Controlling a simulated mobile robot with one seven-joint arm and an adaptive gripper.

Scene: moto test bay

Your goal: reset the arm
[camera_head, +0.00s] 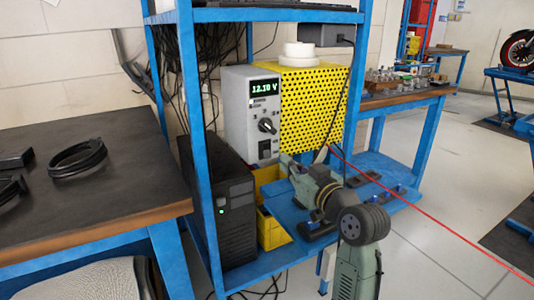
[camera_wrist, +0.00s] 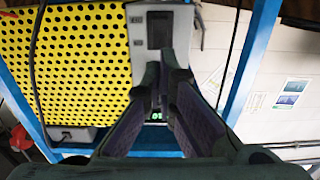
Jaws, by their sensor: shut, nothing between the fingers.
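My gripper (camera_wrist: 160,72) is shut and empty in the wrist view, its two dark fingers meeting in front of the power supply (camera_wrist: 150,25). That view is upside down, with the green display low between the fingers. In the head view my green-grey arm rises from the lower right and bends left in front of the blue shelf (camera_head: 272,262). The fingertips cannot be made out clearly there. The grey power supply (camera_head: 240,120) reads about 12.10 V and stands behind my arm. I cannot tell how far the fingertips are from it.
A yellow perforated panel (camera_head: 315,105) stands right of the supply. A black computer case (camera_head: 232,215) and a yellow bin (camera_head: 270,230) are left of my arm. Blue rack posts (camera_head: 196,130) frame the shelf. A dark table (camera_head: 100,210) holds black coils (camera_head: 77,158). Open floor (camera_head: 440,240) lies right.

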